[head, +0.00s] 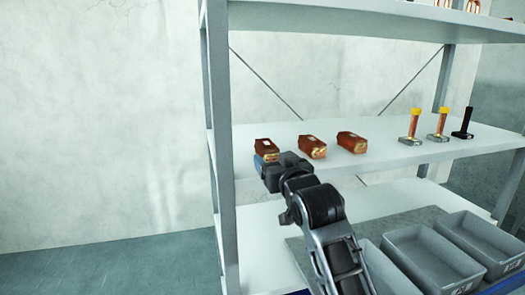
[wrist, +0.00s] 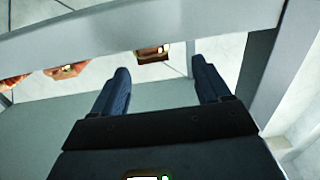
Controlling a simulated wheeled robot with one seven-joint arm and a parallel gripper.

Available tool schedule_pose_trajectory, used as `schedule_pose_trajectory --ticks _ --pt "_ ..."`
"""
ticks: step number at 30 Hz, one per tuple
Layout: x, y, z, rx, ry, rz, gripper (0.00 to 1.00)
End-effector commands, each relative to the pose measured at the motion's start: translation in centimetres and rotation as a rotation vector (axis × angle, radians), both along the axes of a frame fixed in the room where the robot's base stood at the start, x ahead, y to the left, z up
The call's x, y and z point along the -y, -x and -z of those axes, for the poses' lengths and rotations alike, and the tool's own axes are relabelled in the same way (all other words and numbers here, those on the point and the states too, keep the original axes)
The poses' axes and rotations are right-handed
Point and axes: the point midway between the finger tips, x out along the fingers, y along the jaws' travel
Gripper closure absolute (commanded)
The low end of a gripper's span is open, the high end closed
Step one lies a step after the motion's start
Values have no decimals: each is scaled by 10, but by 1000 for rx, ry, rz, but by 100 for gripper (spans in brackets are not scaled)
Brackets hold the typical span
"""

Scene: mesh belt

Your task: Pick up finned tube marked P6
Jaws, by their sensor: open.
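No mark P6 can be read in either view, so I cannot tell which item is the finned tube. My gripper (head: 262,161) is at the shelf's front edge, just in front of the left block. In the wrist view my gripper (wrist: 160,68) is open and empty. One brown block (wrist: 152,54) shows beyond and between its blue fingers, partly cut off by the shelf edge.
Two yellow-capped posts (head: 414,125) (head: 438,124) and a black post (head: 463,123) stand right on the middle shelf (head: 385,155). A grey shelf upright (head: 222,150) is close left of my gripper. Grey bins (head: 435,252) stand below, and another shelf (head: 350,22) is above.

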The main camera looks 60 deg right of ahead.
Motion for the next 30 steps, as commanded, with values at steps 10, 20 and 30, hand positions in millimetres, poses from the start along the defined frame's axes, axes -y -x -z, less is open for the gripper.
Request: schedule_pose_trajectory --ticks 10,20,30 --pt "28 -15 -8 11 -5 20 23" --pt "61 -41 -5 11 -5 19 23" --pt "69 -48 -3 10 -3 18 23"
